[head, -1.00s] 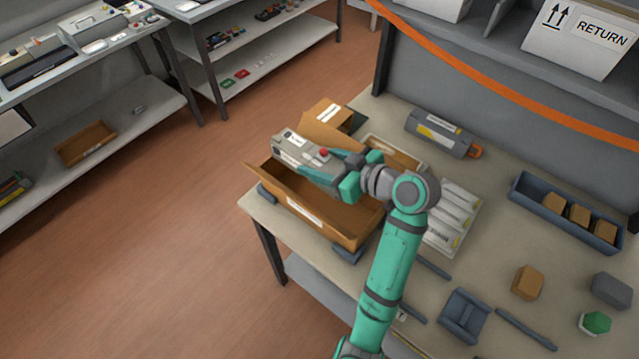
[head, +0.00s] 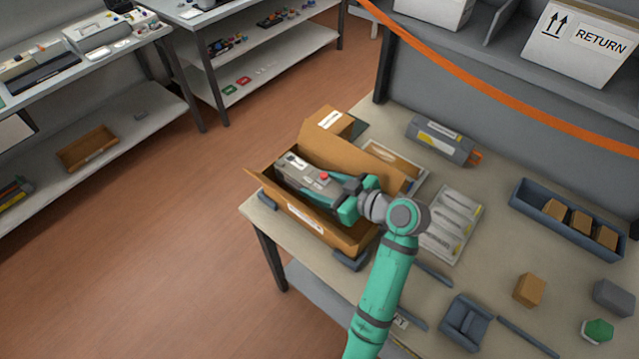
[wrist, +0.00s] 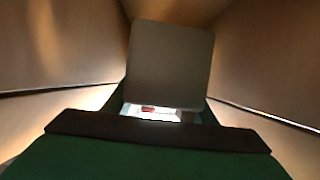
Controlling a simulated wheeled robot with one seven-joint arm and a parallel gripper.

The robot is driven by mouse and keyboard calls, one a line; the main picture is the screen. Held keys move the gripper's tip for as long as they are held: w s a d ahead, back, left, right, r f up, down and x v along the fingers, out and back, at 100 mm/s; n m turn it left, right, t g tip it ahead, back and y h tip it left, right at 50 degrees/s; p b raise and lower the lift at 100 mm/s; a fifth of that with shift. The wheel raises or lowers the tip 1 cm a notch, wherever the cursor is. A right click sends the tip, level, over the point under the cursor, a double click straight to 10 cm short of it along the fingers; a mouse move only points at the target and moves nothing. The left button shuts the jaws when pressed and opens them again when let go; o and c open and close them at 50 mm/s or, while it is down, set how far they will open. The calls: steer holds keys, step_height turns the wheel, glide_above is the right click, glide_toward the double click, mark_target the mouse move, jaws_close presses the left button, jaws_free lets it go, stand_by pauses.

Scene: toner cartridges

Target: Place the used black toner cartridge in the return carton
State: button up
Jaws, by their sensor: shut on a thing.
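The used toner cartridge (head: 297,175) is a dark grey block with white labels and a red spot on top. My gripper (head: 348,201) is shut on its right end in the head view. The cartridge is inside the open brown return carton (head: 307,223), down between its walls with its top near rim height. In the wrist view the cartridge's grey end (wrist: 170,65) fills the middle, with the carton's brown walls (wrist: 55,45) on both sides. The carton floor and the cartridge's underside are hidden, so I cannot tell whether it rests on the bottom.
Another grey cartridge (head: 440,141) with an orange end lies behind on the table. A tray of white packets (head: 450,222) is right of the carton. A blue bin (head: 567,217) with brown blocks stands at the right. An orange strap (head: 480,82) crosses above the table.

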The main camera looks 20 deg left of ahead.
steer(key=shift+f, duration=0.4)
steer(key=o, duration=1.3)
steer(key=shift+r, duration=0.3)
steer(key=v, duration=1.2)
steer(key=shift+r, duration=0.35)
